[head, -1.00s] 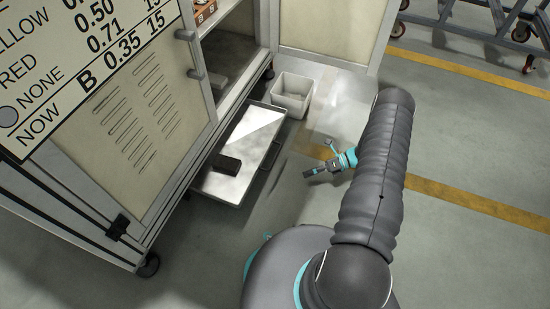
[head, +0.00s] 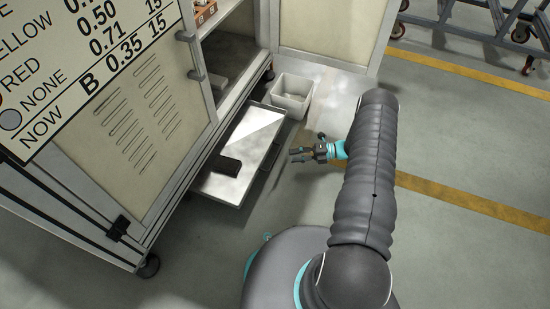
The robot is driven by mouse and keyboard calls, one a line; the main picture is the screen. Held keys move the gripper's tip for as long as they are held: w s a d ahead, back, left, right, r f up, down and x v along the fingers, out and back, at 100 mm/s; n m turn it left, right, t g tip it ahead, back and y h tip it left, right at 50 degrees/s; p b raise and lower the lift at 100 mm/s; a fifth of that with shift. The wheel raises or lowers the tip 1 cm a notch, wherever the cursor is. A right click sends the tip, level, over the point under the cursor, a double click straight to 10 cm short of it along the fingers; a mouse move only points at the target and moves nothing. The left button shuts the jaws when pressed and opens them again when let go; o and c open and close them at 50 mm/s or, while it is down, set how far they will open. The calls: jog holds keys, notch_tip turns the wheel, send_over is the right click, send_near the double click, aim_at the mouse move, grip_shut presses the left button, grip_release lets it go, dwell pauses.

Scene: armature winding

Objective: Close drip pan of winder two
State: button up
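The drip pan (head: 243,142) is a shallow metal tray pulled out from under the winder cabinet (head: 140,120). A dark block (head: 227,165) lies in it towards its near end. The pan's long outer side faces right, with a handle bar (head: 270,165) along it. My gripper (head: 292,155) is to the right of the pan, apart from it, with its fingers pointing left towards the handle side. Two fingers show with a gap between them, and nothing is held.
A pale square bin (head: 292,96) stands on the floor just beyond the pan's far end. The cabinet door (head: 325,30) is open behind it. A sign (head: 80,70) covers the upper left. A wheeled rack (head: 490,25) stands far right. Floor right of my arm is clear.

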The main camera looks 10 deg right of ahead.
aim_at(275, 158)
jog(key=x, duration=0.8)
jog(key=shift+a, duration=0.3)
grip_shut()
